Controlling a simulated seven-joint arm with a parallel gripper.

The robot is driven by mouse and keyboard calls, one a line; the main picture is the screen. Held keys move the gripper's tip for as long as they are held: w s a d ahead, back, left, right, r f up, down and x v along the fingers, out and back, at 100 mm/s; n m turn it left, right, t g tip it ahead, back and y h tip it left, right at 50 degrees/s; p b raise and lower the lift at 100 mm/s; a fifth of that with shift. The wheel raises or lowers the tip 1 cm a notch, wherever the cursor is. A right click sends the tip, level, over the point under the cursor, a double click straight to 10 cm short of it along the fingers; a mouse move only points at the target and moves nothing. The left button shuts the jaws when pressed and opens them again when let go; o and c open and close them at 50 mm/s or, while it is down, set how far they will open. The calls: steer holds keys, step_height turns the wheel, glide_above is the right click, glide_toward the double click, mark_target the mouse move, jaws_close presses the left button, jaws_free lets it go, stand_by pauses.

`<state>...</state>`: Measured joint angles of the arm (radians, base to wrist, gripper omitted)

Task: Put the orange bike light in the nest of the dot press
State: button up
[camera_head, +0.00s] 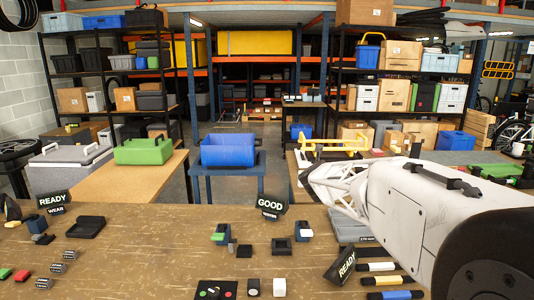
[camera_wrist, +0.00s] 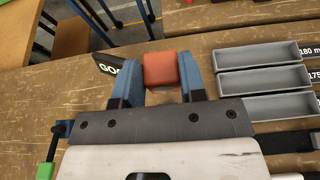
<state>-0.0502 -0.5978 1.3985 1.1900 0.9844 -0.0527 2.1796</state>
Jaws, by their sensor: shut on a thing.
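The orange bike light (camera_wrist: 163,68) is a small rounded orange-red block in the wrist view. My gripper (camera_wrist: 160,82) is shut on it, with a blue finger on each side. The light is held over the wooden bench, beside the black GOOD sign, which it partly overlaps in this view. In the head view my arm reaches in from the right, and the fingers and the light cannot be made out clearly. I cannot tell for sure which bench piece is the dot press; a small dark-blue device with a green top (camera_head: 220,233) stands mid-bench, its nest not clear.
Dark square holders (camera_head: 281,246) stand mid-bench. A GOOD sign (camera_head: 269,205) and READY signs (camera_head: 341,267) stand up as obstacles. Grey trays (camera_wrist: 258,54) lie right of my gripper. A button panel (camera_head: 215,290) is at the front edge. The left-centre bench is mostly clear.

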steer(key=shift+w+d+f, duration=0.25)
steer(key=shift+d+f, duration=0.3)
steer(key=shift+f, duration=0.1)
steer(key=shift+w+d+f, duration=0.2)
steer(key=shift+d+f, duration=0.4)
steer(key=shift+f, duration=0.05)
steer(key=shift+w+d+f, duration=0.25)
steer(key=shift+d+f, duration=0.3)
steer(key=shift+f, duration=0.1)
steer(key=shift+d, duration=3.55)
steer(key=a+f, duration=0.1)
steer(key=a, duration=0.7)
steer(key=shift+a+f, duration=0.3)
steer(key=shift+s+a, duration=0.1)
steer(key=shift+a, duration=0.25)
